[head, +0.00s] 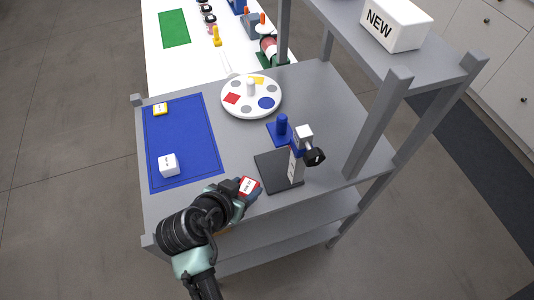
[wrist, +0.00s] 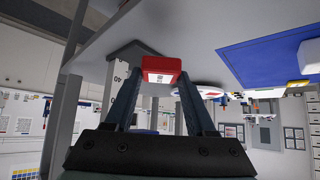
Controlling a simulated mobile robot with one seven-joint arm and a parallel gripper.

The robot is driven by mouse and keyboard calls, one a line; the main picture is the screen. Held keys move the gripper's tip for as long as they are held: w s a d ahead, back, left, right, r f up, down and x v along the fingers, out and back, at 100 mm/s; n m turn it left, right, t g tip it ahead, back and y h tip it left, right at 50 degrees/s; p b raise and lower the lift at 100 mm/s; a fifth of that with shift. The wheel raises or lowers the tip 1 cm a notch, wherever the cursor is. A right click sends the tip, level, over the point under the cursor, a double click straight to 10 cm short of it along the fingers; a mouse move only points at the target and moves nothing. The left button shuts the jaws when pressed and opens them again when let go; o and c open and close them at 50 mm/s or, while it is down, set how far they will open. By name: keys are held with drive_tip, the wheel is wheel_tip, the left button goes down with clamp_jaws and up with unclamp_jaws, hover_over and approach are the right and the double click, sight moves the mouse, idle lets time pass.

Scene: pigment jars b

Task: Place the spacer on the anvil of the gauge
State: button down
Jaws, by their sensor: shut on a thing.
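My gripper (head: 243,190) is shut on a red block with a white label (head: 248,186), which I take to be the spacer. It is near the front edge of the grey table, just left of the gauge. In the wrist view the red block (wrist: 161,66) sits between the tips of my gripper (wrist: 157,77). The gauge has a dark flat base (head: 270,173), a white upright with a scale (head: 293,168) and a black knob (head: 315,157). The gauge base (wrist: 128,50) also shows in the wrist view. I cannot clearly make out the anvil.
A white round disc (head: 238,110) with coloured patches and a blue peg on a base (head: 282,128) stand behind the gauge. Grey shelf posts (head: 378,125) rise on the right.

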drive_tip(key=p, duration=0.2)
hover_over(270, 159)
drive_tip(key=s+a, duration=0.2)
drive_tip(key=s, duration=0.1)
drive_tip(key=shift+w+d, duration=0.15)
drive_tip(key=shift+d, duration=0.1)
drive_tip(key=shift+f+p, duration=0.55)
drive_tip(key=shift+f, duration=1.2)
drive_tip(key=shift+f, duration=0.2)
drive_tip(key=shift+c, duration=1.2)
unclamp_jaws()
drive_tip(key=shift+r, duration=0.1)
drive_tip(key=shift+r, duration=0.2)
drive_tip(key=b+v, duration=0.1)
drive_tip(key=v, duration=1.1)
drive_tip(key=shift+f, duration=0.1)
